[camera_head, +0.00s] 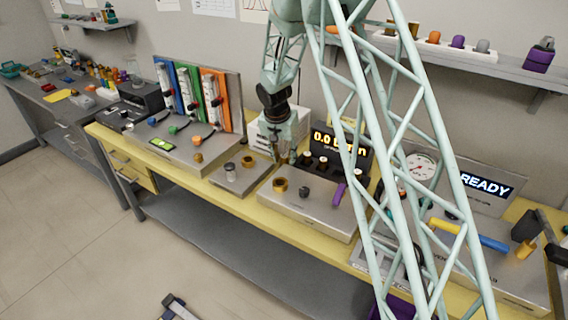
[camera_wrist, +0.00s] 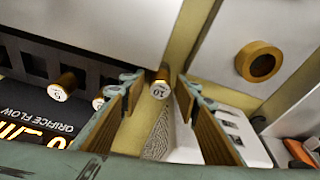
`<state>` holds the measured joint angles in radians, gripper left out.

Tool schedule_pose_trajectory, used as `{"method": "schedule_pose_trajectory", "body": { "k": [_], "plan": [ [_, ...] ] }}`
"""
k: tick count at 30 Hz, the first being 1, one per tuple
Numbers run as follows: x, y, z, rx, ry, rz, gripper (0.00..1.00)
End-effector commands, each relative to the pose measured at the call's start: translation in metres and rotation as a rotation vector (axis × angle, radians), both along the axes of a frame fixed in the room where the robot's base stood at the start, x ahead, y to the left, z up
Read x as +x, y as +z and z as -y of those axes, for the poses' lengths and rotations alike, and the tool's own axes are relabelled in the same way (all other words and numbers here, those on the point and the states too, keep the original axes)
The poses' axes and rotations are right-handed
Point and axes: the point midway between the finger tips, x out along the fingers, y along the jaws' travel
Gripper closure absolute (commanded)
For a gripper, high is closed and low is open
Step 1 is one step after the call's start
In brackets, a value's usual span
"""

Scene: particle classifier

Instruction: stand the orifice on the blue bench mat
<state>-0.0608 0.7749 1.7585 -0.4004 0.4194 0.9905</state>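In the wrist view, a small brass orifice with a white numbered cap (camera_wrist: 160,88) shows between and just beyond my fingertips. Two similar capped brass pieces, one at the left (camera_wrist: 62,88) and one partly hidden (camera_wrist: 98,103), are by the dark slotted rack. My gripper (camera_wrist: 160,82) is open, with a gap on both sides of the orifice. I cannot tell whether the orifice is resting or how deep it lies between the fingers. In the head view my gripper (camera_head: 284,158) points down just left of the orifice flow display (camera_head: 340,142). I cannot make out a blue bench mat.
A brass ring (camera_wrist: 260,62) sits on a pale surface to the right in the wrist view. The yellow bench (camera_head: 240,204) is crowded with instruments, including a gauge (camera_head: 420,167) and a READY display (camera_head: 484,188). A narrow yellow strip is free along its front edge.

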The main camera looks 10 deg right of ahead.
Motion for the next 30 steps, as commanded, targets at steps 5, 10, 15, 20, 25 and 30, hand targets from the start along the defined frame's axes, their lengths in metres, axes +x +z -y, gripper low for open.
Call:
{"method": "schedule_pose_trajectory", "body": {
  "k": [5, 10, 15, 20, 25, 30],
  "plan": [
    [0.0, 0.0, 0.0, 0.0, 0.0, 0.0, 0.87],
    [0.0, 0.0, 0.0, 0.0, 0.0, 0.0, 0.97],
    [0.0, 0.001, 0.0, 0.0, 0.0, 0.0, 0.97],
    [0.0, 0.004, 0.0, 0.0, -0.001, 0.002, 0.97],
    [0.001, 0.016, 0.0, 0.0, -0.001, 0.002, 0.97],
    [0.001, 0.037, 0.0, 0.0, 0.0, 0.002, 0.97]
  ]
}}
